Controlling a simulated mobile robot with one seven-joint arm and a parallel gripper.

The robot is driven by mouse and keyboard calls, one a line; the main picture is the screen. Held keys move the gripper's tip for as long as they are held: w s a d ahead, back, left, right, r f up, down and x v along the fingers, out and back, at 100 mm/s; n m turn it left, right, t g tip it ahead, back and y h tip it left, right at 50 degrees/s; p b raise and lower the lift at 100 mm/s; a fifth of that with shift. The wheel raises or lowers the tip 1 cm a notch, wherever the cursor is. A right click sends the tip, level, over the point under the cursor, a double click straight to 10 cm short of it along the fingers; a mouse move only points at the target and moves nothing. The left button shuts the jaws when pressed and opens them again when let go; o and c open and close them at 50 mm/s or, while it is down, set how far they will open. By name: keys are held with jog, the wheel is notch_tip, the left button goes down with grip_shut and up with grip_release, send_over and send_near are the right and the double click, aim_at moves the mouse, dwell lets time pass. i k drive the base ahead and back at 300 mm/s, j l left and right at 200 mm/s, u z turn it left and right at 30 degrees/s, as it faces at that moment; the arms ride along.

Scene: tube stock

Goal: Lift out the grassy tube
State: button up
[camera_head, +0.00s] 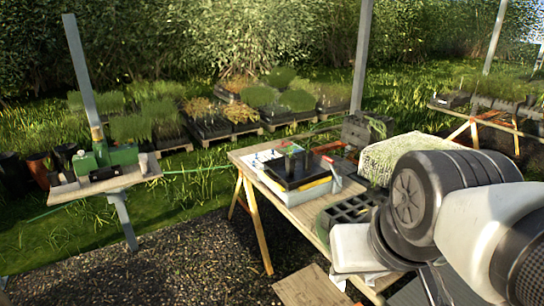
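A dark rack with open square cells (352,208) sits nearer on the table, partly hidden by my arm. No grassy tube can be made out in the rack's visible cells. My arm fills the right side, over the table's near right part. My gripper's fingers cannot be seen.
A grey-white speckled block (388,158) and red-handled tools lie at the table's back. A small stand with a green device (105,157) is at left. Metal posts (361,60) rise behind. Planted trays (205,120) rest on pallets. Gravel (180,250) is open in front.

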aim_at(291, 159)
jog(key=i+j+z, duration=0.2)
jog(key=i+j, duration=0.9)
jog(key=i, duration=0.4)
jog(key=i+j+z, duration=0.15)
jog(key=i+j, duration=1.2)
jog(key=i+l, duration=0.05)
jog(key=i, duration=0.05)
